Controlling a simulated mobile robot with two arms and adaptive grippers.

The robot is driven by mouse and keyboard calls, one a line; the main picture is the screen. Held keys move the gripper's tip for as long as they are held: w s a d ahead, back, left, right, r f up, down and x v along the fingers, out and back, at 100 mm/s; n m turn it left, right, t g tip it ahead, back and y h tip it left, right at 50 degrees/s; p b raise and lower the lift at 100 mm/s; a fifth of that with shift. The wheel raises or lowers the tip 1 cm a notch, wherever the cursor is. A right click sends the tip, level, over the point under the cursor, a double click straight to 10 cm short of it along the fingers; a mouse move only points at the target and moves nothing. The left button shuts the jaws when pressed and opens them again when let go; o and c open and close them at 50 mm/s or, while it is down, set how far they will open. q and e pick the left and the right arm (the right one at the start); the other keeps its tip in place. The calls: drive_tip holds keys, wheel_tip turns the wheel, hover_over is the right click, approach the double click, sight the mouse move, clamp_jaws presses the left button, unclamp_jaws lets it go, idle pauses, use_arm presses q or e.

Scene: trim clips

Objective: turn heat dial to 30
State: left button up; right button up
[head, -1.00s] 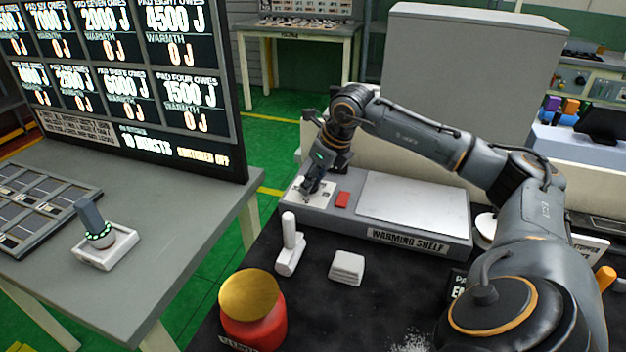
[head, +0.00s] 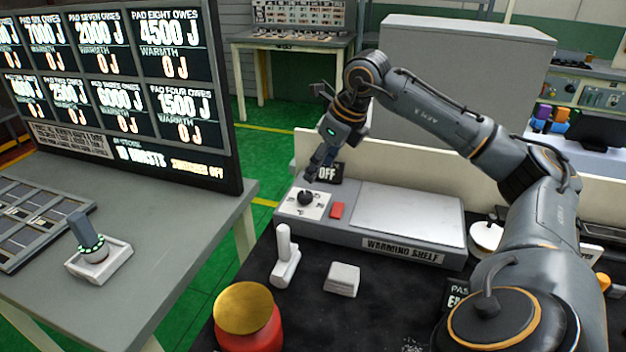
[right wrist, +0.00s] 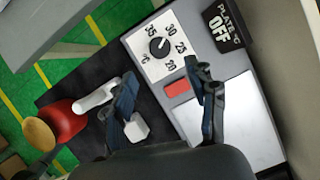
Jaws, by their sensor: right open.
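The heat dial (head: 305,198) is a black knob on a white plate at the left end of the grey warming shelf (head: 405,249). In the right wrist view the dial (right wrist: 158,46) is ringed by 20, 25, 30 and 35; its small white mark appears to point toward 30. A black sign (right wrist: 221,31) beside it reads "PLATE °C OFF". My right gripper (head: 313,174) is just above the dial in the head view, apart from it. In the right wrist view its fingers (right wrist: 160,72) are spread with nothing between them. My left gripper is not in view.
A red button (head: 337,211) is right of the dial. A white handled piece (head: 285,256), a white block (head: 342,279) and a red jar with a gold lid (head: 247,318) stand in front. A large display (head: 115,90) and a joystick (head: 92,245) are on the left table.

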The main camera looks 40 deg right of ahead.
drive_tip(key=shift+v, duration=1.35)
